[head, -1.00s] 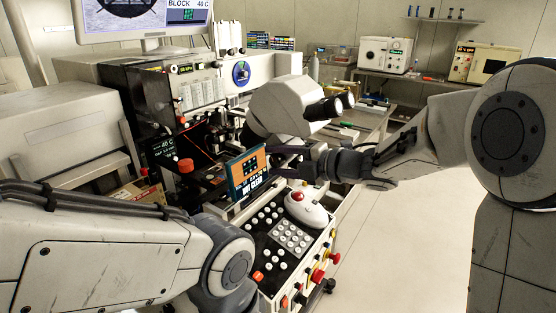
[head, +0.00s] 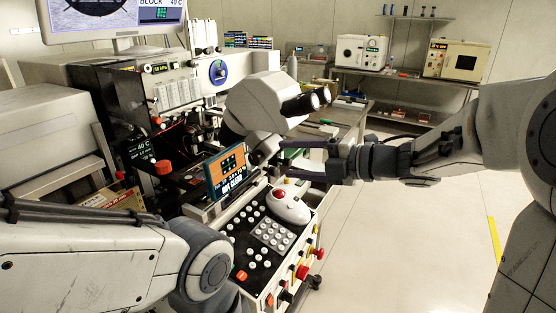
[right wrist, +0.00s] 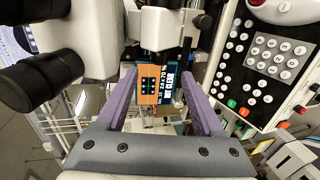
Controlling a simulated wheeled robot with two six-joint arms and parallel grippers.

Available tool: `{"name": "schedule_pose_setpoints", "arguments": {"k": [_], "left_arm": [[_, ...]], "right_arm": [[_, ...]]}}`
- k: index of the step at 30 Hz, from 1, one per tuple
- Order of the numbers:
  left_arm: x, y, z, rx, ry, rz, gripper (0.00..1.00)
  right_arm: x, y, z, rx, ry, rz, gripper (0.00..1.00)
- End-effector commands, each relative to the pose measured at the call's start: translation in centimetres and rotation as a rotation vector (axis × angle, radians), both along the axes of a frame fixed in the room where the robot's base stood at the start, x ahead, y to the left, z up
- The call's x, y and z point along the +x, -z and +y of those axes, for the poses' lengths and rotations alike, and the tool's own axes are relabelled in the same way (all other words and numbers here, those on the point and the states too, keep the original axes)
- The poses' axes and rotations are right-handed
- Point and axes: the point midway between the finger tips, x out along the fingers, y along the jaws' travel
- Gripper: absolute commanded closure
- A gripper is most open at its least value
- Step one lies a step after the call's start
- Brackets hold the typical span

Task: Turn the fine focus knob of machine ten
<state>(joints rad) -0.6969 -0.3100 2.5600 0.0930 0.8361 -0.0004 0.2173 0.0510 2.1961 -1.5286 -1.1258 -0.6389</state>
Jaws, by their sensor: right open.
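The bonding machine's microscope (head: 265,105) has a grey body with dark eyepieces. A dark rounded part (head: 263,150) below it may be the focus knob; I cannot read a label or tell fine from coarse. My right gripper (head: 287,160) is open and empty, just right of this part and apart from it, its fingers pointing left. In the right wrist view the purple fingers (right wrist: 160,90) are spread, with the small display showing between them farther off. My left arm comes in at lower left; its gripper is not in view.
A small display (head: 226,174) stands left of my right gripper. Below are a button panel (head: 250,228) and a white trackball mouse (head: 290,203). The microscope overhangs close by, with its eyepieces (right wrist: 45,80) at left in the right wrist view. Open floor lies to the right.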

Motion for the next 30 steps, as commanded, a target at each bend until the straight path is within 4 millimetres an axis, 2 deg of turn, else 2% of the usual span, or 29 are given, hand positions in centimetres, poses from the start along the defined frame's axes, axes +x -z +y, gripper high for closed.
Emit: {"name": "schedule_pose_setpoints", "arguments": {"k": [12, 17, 22, 25, 28, 30], "left_arm": [[0.0, 0.0, 0.0, 0.000, 0.000, 0.000, 1.00], [0.0, 0.0, 0.0, 0.000, 0.000, 0.000, 1.00], [0.0, 0.0, 0.0, 0.000, 0.000, 0.000, 1.00], [0.0, 0.0, 0.0, 0.000, 0.000, 0.000, 1.00], [0.0, 0.0, 0.0, 0.000, 0.000, 0.000, 1.00], [0.0, 0.0, 0.0, 0.000, 0.000, 0.000, 1.00]], "right_arm": [[-0.4, -0.2, -0.5, 0.001, 0.000, 0.002, 0.31], [0.6, -0.2, 0.2, 0.020, 0.077, 0.028, 0.31], [2.4, 0.2, 1.0, 0.096, 0.317, 0.149, 0.31], [2.6, 1.4, 1.2, 0.158, 0.496, 0.276, 0.31], [1.3, 3.8, 1.2, 0.219, 0.684, 0.449, 0.31], [-0.8, 6.2, 1.2, 0.254, 0.826, 0.606, 0.31]]}}
